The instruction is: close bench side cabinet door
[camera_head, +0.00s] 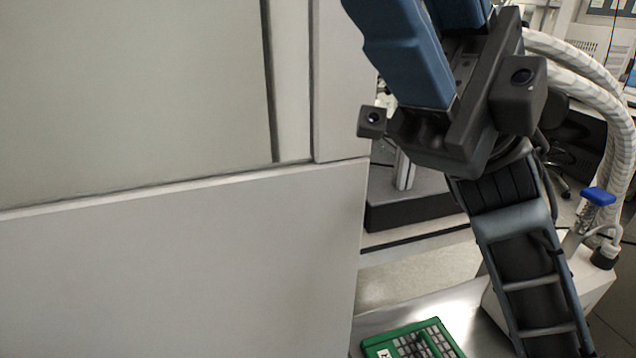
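A large pale grey cabinet-like body (180,270) fills the left half of the view, very close. Its upper part holds a flat greenish-grey panel (130,90) with a dark upright gap along its right side. I cannot tell for sure which panel is the bench side cabinet door, or whether it stands open. My gripper (432,30) is at the upper middle, just right of the cabinet's right edge. Its blue fingers point up and run out of the top of the picture. Their tips are hidden, and so is anything between them. I see no clear contact with the panel.
A green-framed keypad or rack (415,340) lies on a metal surface (435,310) at the bottom middle. White ribbed hoses (590,85) curve down at the right. A blue-topped fitting (598,197) stands near a white box. A dark chair is behind.

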